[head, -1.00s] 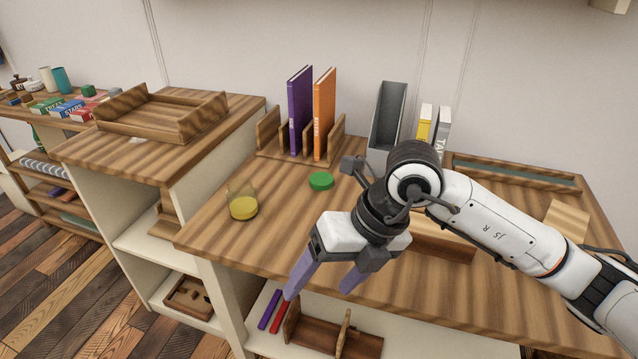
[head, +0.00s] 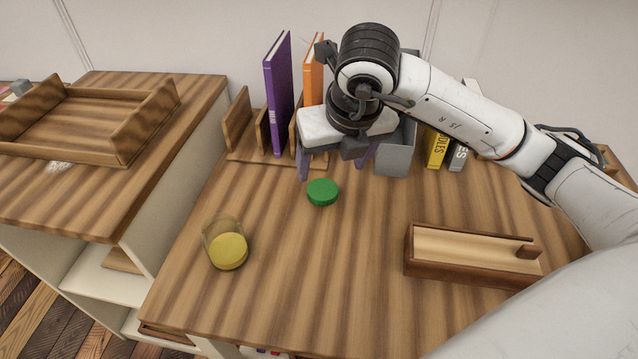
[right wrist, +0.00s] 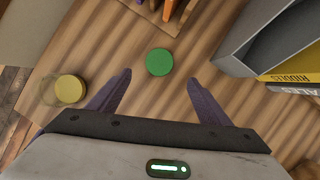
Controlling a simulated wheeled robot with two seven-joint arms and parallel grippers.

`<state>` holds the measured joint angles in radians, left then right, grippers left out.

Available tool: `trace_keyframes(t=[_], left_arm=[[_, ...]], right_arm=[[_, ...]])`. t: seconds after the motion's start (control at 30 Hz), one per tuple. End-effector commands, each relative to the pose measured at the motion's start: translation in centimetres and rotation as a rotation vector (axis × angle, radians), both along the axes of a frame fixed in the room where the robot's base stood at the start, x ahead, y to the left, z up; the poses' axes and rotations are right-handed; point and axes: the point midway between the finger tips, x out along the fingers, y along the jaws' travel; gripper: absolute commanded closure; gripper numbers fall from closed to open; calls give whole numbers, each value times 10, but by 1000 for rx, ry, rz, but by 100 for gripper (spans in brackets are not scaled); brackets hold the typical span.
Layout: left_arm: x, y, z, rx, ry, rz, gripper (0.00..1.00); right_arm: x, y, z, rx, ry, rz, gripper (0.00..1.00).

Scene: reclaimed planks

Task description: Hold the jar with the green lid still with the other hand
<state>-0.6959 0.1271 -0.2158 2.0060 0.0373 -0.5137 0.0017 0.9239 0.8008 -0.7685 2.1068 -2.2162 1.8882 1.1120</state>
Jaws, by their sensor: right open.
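A round green lid (head: 322,192) lies on the wooden table top; no jar body shows beneath it. A clear glass jar (head: 228,248) with a yellow disc or filling at its lower part stands to its left, near the table's left edge. My right gripper (head: 335,168) is open and empty, fingers pointing down, just behind the green lid in the head view. In the right wrist view the lid (right wrist: 160,62) shows between and slightly beyond the two fingertips (right wrist: 160,78). My left gripper is not in view.
A wooden rack holds a purple book (head: 279,100) and an orange book (head: 313,70) behind the lid. A grey holder (head: 397,155) and a yellow book (head: 437,148) stand right of it. A wooden box (head: 470,268) lies front right. Table around the lid is clear.

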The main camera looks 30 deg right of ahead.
Motion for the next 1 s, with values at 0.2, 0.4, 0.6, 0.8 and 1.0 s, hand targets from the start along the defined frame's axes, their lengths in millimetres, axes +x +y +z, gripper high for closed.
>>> trace_keyframes(t=[0.2, 0.4, 0.6, 0.8, 1.0], left_arm=[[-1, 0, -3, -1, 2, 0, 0], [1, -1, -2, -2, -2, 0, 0], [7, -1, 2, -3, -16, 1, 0], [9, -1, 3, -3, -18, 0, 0], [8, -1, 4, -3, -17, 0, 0]], right_arm=[[8, -2, -23, 0, 5, -1, 28], [18, -3, -45, 0, 2, 0, 28], [19, -3, -48, 1, 1, 1, 28], [20, -4, -50, 1, 2, 0, 28], [30, -5, -77, 0, 4, -1, 28]])
